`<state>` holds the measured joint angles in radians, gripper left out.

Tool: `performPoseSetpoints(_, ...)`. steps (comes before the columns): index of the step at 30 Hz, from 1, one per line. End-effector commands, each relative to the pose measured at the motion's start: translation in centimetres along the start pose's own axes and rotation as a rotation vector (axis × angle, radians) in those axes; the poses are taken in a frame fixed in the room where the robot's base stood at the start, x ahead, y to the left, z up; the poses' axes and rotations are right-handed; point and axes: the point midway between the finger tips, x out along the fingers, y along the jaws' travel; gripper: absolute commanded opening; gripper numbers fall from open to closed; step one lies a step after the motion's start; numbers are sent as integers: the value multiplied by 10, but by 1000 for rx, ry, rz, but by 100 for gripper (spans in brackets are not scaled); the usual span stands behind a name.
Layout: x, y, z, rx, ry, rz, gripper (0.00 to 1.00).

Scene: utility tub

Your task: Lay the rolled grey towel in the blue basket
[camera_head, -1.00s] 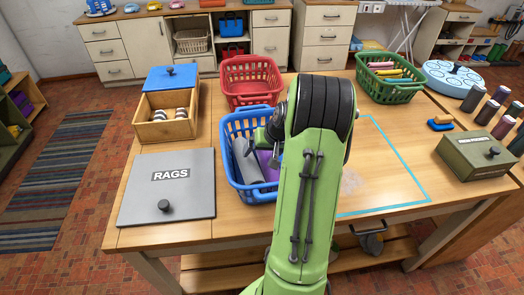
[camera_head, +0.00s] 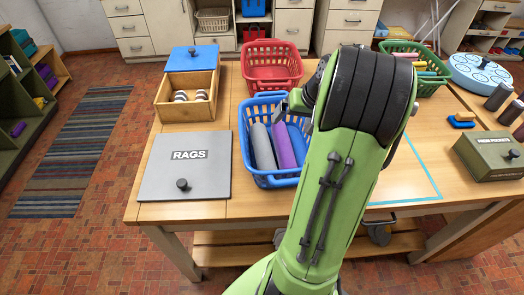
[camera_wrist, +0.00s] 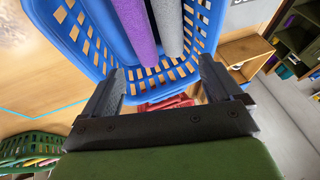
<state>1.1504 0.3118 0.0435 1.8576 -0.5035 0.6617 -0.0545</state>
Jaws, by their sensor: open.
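The blue basket (camera_head: 262,178) stands on the wooden table, left of my green arm in the head view. The rolled grey towel (camera_head: 263,147) lies inside it, beside a rolled purple towel (camera_head: 284,147). In the wrist view the grey towel (camera_wrist: 168,25) and the purple towel (camera_wrist: 136,30) lie side by side in the basket (camera_wrist: 88,40). My gripper (camera_wrist: 155,82) is open and empty, its two fingers apart near the basket's rim. In the head view the gripper (camera_head: 297,102) is partly hidden by my arm, over the basket's far right side.
A red basket (camera_head: 272,84) stands behind the blue one. A wooden box (camera_head: 184,112) with a blue lid is at the back left, and a grey RAGS lid (camera_head: 183,165) lies left of the basket. A green basket (camera_head: 432,82) is at the back right.

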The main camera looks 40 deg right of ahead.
Motion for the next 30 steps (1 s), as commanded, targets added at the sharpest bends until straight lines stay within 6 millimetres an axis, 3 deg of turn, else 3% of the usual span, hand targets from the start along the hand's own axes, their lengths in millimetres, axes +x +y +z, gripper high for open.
performPoseSetpoints(2,-5,-23,4,-42,-7,4,93)
performPoseSetpoints(5,-23,-82,24,-154,-22,19,93)
performPoseSetpoints(6,-33,-109,39,-209,-28,26,93)
performPoseSetpoints(9,-60,-164,89,-344,-32,36,93)
performPoseSetpoints(12,-88,-197,151,-477,-20,29,93)
performPoseSetpoints(15,-108,-203,206,-585,-2,4,93)
performPoseSetpoints(19,-117,-194,244,-659,10,-26,93)
performPoseSetpoints(30,-118,-191,252,-673,12,-32,93)
